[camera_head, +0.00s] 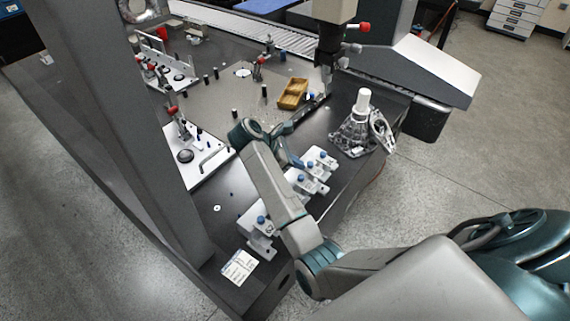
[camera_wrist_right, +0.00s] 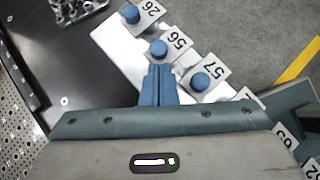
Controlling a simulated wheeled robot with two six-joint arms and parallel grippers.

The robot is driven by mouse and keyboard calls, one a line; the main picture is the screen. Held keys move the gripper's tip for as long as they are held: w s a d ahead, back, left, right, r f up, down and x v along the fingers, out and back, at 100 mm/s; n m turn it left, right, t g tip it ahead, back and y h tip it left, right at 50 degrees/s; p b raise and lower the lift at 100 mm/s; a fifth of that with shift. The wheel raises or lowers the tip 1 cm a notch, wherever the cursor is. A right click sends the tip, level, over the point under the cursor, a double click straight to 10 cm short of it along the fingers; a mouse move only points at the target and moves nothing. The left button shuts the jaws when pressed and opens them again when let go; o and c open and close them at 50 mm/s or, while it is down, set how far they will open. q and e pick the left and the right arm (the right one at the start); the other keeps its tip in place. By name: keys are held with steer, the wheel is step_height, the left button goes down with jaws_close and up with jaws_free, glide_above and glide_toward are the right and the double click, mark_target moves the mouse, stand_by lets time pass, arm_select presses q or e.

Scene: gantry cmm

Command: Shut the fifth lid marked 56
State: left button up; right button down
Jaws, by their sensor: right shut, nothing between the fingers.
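The row of white blocks with blue knobs and number labels runs along the near right part of the dark table. In the right wrist view, the lid marked 56 (camera_wrist_right: 178,40) has a blue knob (camera_wrist_right: 158,49) and sits between the one marked 26 (camera_wrist_right: 146,8) and the one marked 57 (camera_wrist_right: 215,72). My right gripper (camera_wrist_right: 160,68) is shut and empty, its blue fingertips just beside the 56 knob; contact is unclear. In the head view the right gripper (camera_head: 297,162) is over the row, and my forearm hides part of it. How far the 56 lid is open is unclear. My left gripper is out of view.
A metal casting with a white cylinder (camera_head: 363,102) stands beyond the row. A wooden tray (camera_head: 293,93) lies on the table. Fixture plates with red-knobbed clamps (camera_head: 172,110) stand at left. A written card (camera_head: 239,267) lies at the near edge. A grey column rises at left.

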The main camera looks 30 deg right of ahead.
steer(key=shift+d, duration=0.15)
steer(key=shift+s+d+r+p, duration=0.1)
steer(key=shift+s+d+p, duration=0.25)
steer(key=shift+s+d, duration=0.3)
steer(key=shift+a, duration=0.25)
steer(key=shift+d, duration=0.1)
